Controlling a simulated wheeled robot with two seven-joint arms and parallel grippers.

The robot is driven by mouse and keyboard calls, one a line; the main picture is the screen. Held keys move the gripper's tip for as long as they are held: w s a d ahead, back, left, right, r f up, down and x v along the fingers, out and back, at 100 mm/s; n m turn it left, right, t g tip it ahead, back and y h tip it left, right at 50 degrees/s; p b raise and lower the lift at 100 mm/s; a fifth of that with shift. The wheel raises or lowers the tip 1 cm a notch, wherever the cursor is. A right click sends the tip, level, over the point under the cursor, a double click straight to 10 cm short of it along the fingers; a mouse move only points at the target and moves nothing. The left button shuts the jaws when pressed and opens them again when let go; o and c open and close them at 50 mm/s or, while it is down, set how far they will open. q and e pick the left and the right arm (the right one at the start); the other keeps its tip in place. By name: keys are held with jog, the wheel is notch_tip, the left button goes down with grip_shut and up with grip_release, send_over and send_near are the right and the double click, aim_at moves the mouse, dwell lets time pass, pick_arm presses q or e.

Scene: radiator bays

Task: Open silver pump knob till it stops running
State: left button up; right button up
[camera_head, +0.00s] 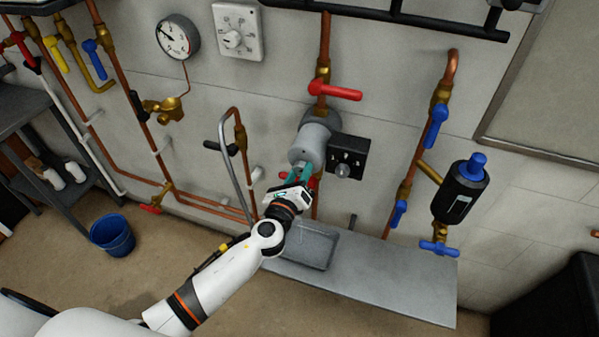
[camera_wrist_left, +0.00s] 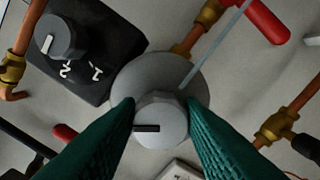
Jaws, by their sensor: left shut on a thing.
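The silver pump (camera_head: 309,140) is a grey cylinder on the copper pipe at the wall in the head view. Its round silver knob (camera_wrist_left: 162,122) is in the middle of the left wrist view, with a short dark mark on its face pointing left. My left gripper (camera_head: 303,173) is at the front of the pump. Its two green fingers, also in the left wrist view (camera_wrist_left: 162,112), are shut on the knob from both sides. In the head view the fingers and wrist partly hide the knob. My right gripper is not in view.
A black box with a grey dial (camera_head: 347,157) sits close beside the pump. A red lever (camera_head: 335,91) is above it. A grey bench with a shallow tray (camera_head: 380,285) lies below. A black cylinder with a blue cap (camera_head: 461,190) is to the right. A blue bucket (camera_head: 112,235) stands on the floor.

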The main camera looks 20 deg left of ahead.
pick_arm(q)
jog(key=shift+f, duration=0.1)
dwell(0.3)
jog(key=o, duration=1)
jog(key=shift+c, duration=0.2)
jog(key=s+b, duration=0.2)
jog(key=s, duration=1)
jog(key=shift+a+b, duration=0.25)
jog(key=shift+b, duration=0.15)
